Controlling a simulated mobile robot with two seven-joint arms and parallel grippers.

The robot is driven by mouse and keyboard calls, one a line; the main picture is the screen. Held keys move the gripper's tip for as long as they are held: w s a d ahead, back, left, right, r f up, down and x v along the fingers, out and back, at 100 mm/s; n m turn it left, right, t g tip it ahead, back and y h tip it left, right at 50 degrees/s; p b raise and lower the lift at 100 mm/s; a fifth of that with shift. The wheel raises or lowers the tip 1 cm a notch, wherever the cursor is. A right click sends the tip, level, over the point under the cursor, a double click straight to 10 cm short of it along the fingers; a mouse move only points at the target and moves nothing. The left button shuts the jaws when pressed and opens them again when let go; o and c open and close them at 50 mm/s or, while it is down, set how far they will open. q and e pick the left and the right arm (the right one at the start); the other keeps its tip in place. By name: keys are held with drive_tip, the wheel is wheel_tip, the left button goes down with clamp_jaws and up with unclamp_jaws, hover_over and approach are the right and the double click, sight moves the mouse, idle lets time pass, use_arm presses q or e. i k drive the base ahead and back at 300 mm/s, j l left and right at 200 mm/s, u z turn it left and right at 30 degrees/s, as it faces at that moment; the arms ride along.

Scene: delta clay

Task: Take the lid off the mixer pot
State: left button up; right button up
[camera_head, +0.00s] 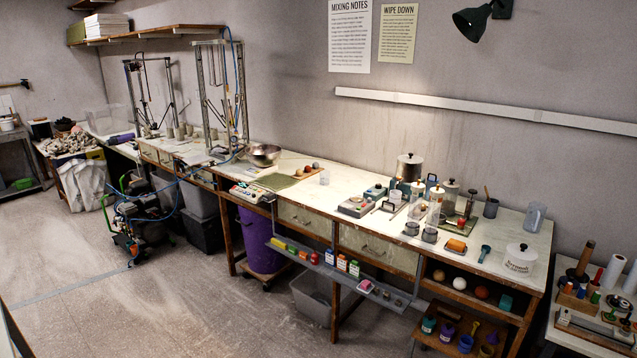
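Neither of my grippers is in view.
The long workbench (345,177) runs along the wall. A narrow shelf (330,268) juts from the bench front. The floor (200,300) at left is open.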

sight(409, 158)
drive_tip(key=i+l+u, duration=0.1)
drive_tip(key=l+u, duration=0.25)
drive_tip(key=l, duration=0.15)
drive_tip(key=l+u, duration=0.35)
drive_tip(key=l, duration=0.15)
